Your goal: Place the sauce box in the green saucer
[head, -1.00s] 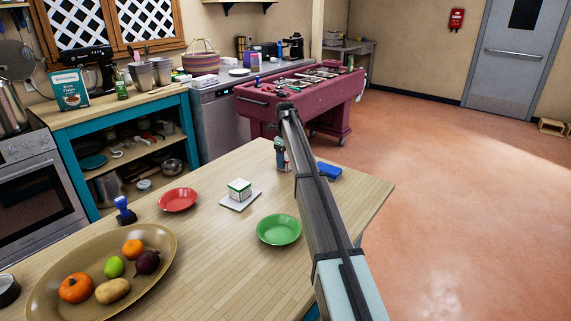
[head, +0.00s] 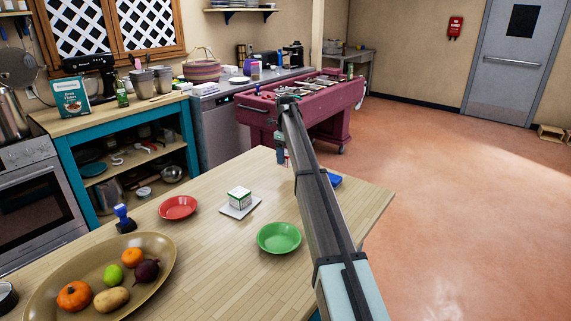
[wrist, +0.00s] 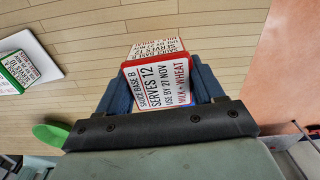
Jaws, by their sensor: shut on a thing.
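My gripper (wrist: 165,92) is shut on a white sauce box (wrist: 160,84) with red edges, whose label reads "sauce base B" and "serves 12". In the head view my gripper (head: 282,150) is over the table's far part, and the held box is small and mostly hidden by the arm. The green saucer (head: 279,238) is empty on the table, nearer the camera than my gripper. Its edge shows at the left of the wrist view (wrist: 50,133). A second white box with green edges (head: 239,198) stands on a white square plate (head: 252,208), left of the saucer.
A red saucer (head: 178,208), a blue-handled stamp (head: 124,217) and a tan platter of fruit and vegetables (head: 165,250) are on the left of the table. A blue object (head: 335,180) lies right of my gripper, partly behind the arm. Bare wood surrounds the green saucer.

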